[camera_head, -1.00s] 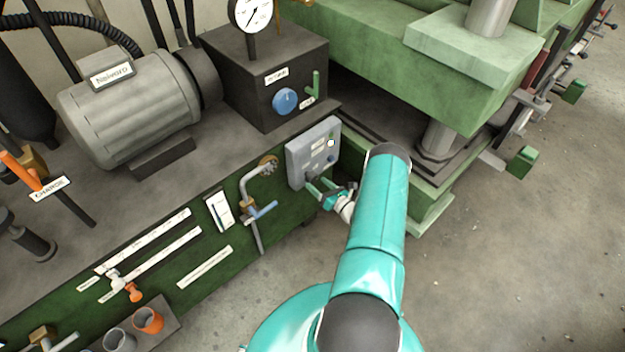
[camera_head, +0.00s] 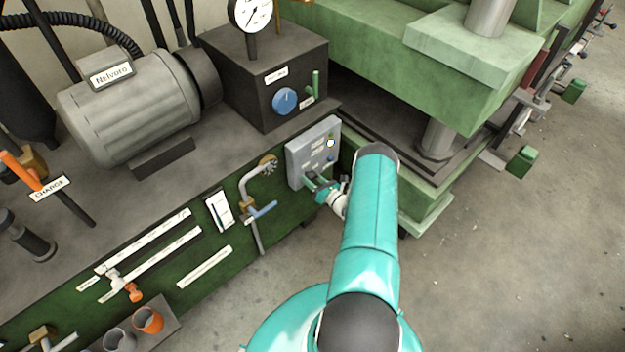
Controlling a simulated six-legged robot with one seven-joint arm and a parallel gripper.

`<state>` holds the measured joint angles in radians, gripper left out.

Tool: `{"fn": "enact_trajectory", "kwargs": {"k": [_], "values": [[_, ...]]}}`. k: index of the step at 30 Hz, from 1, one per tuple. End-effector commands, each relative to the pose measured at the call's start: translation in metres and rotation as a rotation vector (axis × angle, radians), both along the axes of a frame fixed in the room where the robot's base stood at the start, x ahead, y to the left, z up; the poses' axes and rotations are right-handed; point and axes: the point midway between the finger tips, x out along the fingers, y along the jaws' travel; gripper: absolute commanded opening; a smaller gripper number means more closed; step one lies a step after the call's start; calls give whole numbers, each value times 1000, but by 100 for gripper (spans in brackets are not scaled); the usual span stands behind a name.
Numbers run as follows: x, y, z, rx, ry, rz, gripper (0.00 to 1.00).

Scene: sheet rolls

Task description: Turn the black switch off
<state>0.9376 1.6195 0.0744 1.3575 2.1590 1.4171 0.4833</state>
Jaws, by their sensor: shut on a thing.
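A grey control box (camera_head: 300,152) is mounted on the front edge of the green machine bench, near the middle of the view. It carries small white labels, a small white or yellowish light and a blue knob (camera_head: 331,157). My gripper (camera_head: 312,181) is at the lower edge of the box face, with its fingers shut on a small dark part there. This part seems to be the black switch, but the fingers mostly hide it, and its position cannot be made out. My teal arm reaches up from the bottom of the view.
A bent pipe with a blue-handled valve (camera_head: 262,211) stands just left of the box. A dark block with a blue dial (camera_head: 285,101) sits above it. Green press parts (camera_head: 425,200) are close on the right. Open concrete floor lies at lower right.

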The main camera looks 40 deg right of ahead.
Motion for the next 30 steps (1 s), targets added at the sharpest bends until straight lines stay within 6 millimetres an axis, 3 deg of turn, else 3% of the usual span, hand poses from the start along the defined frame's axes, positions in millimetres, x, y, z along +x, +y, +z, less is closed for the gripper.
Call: {"fn": "enact_trajectory", "kwargs": {"k": [11,30], "values": [[0,-1,0,-135,-6,-1,22],[0,-2,0,-712,-20,-1,22]]}}
